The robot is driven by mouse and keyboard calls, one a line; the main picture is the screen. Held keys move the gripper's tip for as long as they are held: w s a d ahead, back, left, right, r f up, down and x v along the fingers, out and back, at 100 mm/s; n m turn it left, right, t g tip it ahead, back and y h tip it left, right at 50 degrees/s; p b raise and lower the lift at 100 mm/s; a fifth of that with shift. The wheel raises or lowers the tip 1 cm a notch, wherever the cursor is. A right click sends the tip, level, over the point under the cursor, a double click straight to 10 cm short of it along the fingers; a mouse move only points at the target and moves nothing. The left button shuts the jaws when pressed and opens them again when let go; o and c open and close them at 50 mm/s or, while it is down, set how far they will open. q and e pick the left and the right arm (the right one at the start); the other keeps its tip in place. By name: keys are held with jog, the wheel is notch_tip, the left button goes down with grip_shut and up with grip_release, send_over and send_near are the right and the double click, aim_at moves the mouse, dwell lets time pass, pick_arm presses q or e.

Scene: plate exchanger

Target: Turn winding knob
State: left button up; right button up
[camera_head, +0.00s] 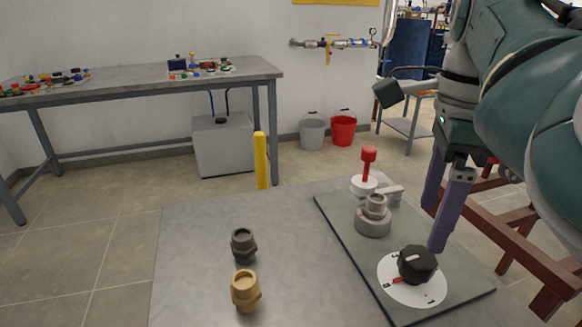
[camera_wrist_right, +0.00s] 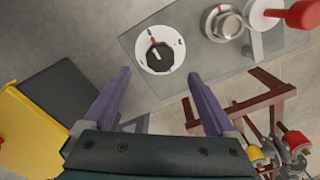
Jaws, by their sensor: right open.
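The winding knob (camera_head: 417,264) is black with a pale pointer line. It sits on a white round dial (camera_head: 402,288) with a red mark, at the near end of a grey-green plate on the table. My right gripper (camera_head: 434,222) has two purple fingers, open and empty, just above and behind the knob in the head view. In the right wrist view the gripper (camera_wrist_right: 158,74) is spread wide, and the knob (camera_wrist_right: 160,56) shows between the fingers, beyond their tips. I see no contact with it. My left gripper is not in view.
On the same plate (camera_head: 335,222) stand a metal fitting (camera_head: 373,218) and a red-topped handle (camera_head: 368,160). A dark fitting (camera_head: 243,245) and a brass fitting (camera_head: 246,291) stand on the table's left. A brown frame (camera_head: 530,255) is right of the table.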

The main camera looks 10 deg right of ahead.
aim_at(420, 256)
notch_tip(420, 256, down, 7)
jog(key=shift+f+b, duration=0.2)
jog(key=shift+b, duration=0.4)
jog(key=shift+r, duration=0.1)
jog(key=c, duration=1.4)
